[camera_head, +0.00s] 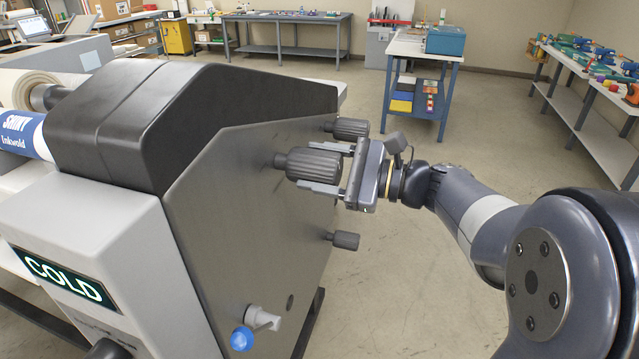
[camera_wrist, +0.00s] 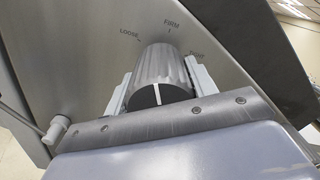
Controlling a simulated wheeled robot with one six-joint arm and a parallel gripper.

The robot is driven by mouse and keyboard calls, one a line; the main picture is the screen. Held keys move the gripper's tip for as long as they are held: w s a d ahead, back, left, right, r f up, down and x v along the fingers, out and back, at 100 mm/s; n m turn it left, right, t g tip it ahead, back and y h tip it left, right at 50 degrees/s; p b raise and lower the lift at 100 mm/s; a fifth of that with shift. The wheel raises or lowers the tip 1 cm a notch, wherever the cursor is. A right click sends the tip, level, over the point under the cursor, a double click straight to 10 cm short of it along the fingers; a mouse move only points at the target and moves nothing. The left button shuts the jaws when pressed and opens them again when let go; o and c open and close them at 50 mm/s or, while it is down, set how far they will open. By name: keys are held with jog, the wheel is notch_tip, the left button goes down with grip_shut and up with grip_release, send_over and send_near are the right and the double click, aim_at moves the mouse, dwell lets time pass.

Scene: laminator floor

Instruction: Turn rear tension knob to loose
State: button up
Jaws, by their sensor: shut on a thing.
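A dark grey ribbed knob (camera_head: 302,163) sticks out of the laminator's grey side panel (camera_head: 225,190). My gripper (camera_head: 316,166) is shut around it, one finger above and one below in the head view. In the wrist view the fingers (camera_wrist: 160,85) lie on both sides of the ribbed knob (camera_wrist: 165,66). A white line on its end face points roughly up, near the FIRM mark (camera_wrist: 172,24); the exact setting is hard to tell. The LOOSE mark (camera_wrist: 129,35) is left of FIRM.
Smaller dark knobs stand behind (camera_head: 350,129) and below (camera_head: 345,240) the held one. A blue-tipped lever (camera_head: 258,322) is low on the panel. A display (camera_head: 62,279) reads COLD.

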jog(key=n+b, duration=0.1)
jog(key=b, duration=0.1)
jog(key=n+b, duration=0.4)
jog(key=b, duration=0.1)
jog(key=shift+f, duration=0.35)
jog(key=n+b, duration=0.3)
jog(key=shift+r+n, duration=0.15)
jog(key=shift+n, duration=0.15)
jog(key=shift+r+b, duration=0.1)
jog(key=shift+b, duration=0.3)
jog(key=o, duration=1)
jog(key=shift+c, duration=0.2)
jog(key=shift+s+d, duration=0.1)
jog(key=v, duration=1)
jog(key=shift+d, duration=0.3)
jog(key=shift+s+a, duration=0.1)
